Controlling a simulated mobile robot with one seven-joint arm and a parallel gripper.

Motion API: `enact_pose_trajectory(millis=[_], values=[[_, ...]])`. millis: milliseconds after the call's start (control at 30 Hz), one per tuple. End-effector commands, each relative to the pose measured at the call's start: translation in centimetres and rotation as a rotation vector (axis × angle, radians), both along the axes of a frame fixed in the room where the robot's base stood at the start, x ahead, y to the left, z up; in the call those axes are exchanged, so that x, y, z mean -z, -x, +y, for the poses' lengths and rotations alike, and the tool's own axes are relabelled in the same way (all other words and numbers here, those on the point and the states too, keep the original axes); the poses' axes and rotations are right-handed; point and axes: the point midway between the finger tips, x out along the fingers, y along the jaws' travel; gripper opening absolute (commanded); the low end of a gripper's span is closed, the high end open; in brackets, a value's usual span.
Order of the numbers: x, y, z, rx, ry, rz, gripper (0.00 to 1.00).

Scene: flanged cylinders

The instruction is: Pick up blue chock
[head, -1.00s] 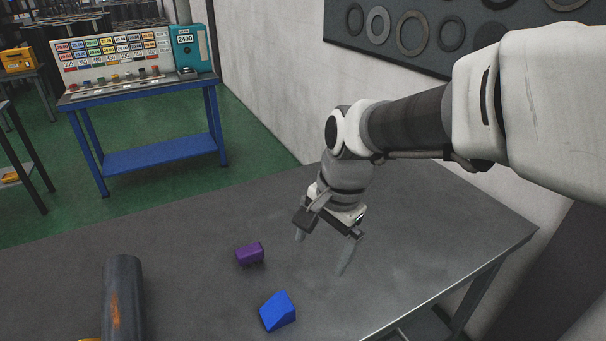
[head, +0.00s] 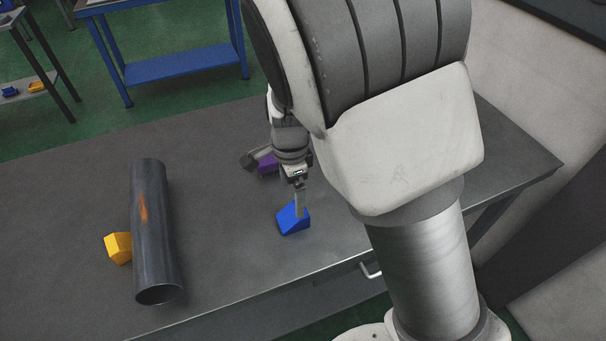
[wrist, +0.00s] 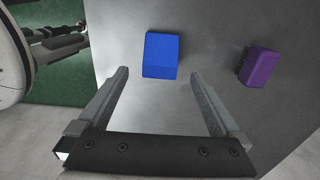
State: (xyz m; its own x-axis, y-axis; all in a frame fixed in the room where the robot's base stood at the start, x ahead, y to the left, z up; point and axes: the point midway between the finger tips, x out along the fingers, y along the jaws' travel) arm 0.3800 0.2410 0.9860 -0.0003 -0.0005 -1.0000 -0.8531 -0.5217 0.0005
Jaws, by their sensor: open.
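The blue chock (head: 292,221), a wedge-shaped block, sits on the dark grey table near its front edge. In the wrist view the blue chock (wrist: 161,55) lies just past the fingertips, nearer the left finger. My gripper (wrist: 160,72) is open, with nothing between its fingers. In the head view my gripper (head: 292,205) points down over the blue chock, and one finger covers part of it. I cannot tell whether that finger touches it.
A purple block (head: 267,165) lies behind the blue chock, partly hidden by my gripper; it also shows in the wrist view (wrist: 258,68). A dark pipe (head: 155,235) lies to the left against a yellow chock (head: 118,248). The table (head: 225,190) between pipe and blue chock is clear.

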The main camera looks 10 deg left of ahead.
Motion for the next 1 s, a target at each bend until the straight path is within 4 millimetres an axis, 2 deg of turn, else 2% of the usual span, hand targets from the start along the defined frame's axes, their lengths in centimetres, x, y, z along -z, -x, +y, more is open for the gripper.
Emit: enact_pose_trajectory(millis=[33,100,333,600,733,933,967,1000], values=[[1.1,0.0,-0.1,0.002,0.004,0.002,1.0],[2.1,0.0,-0.1,0.0,0.002,0.002,1.0],[3.5,0.0,-0.1,-0.001,0.001,0.001,1.0],[7.4,-0.3,-0.4,-0.001,0.002,0.001,1.0],[8.2,-0.4,-0.4,0.0,0.0,0.0,1.0],[8.2,-0.4,-0.4,-0.001,-0.001,-0.001,1.0],[8.2,-0.4,-0.4,-0.001,-0.001,-0.001,0.98],[8.2,-0.4,-0.4,-0.001,-0.001,-0.001,0.91]])
